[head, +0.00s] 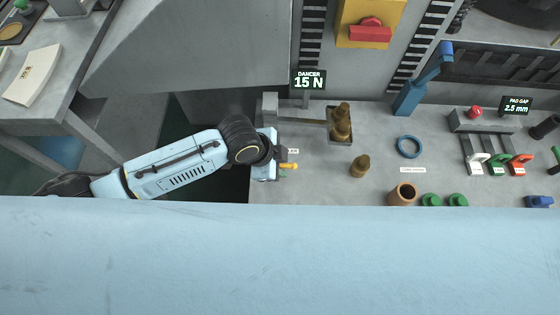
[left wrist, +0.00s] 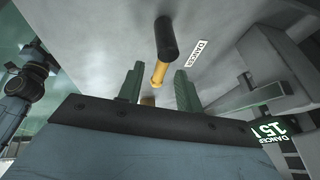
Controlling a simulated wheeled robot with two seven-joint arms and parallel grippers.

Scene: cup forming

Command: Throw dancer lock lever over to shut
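The dancer lock lever shows in the left wrist view as a yellow shaft (left wrist: 158,74) with a black grip (left wrist: 166,38), next to a small DANCER label (left wrist: 197,53). In the head view its yellow part (head: 289,166) sticks out just right of my left gripper (head: 281,167). In the left wrist view my left gripper (left wrist: 158,88) has its two green fingers apart, with the lever's shaft in the gap between them as seen from this camera. I cannot tell whether a finger touches it. My right gripper is not in view.
The DANCER sign (head: 308,80) reads 15 N. Right of the lever stand a brown stepped piece (head: 341,122), a brown cone (head: 360,166), a blue ring (head: 409,147) and a brown cup (head: 403,194). A blue lever (head: 420,82) and coloured clips (head: 497,163) lie farther right.

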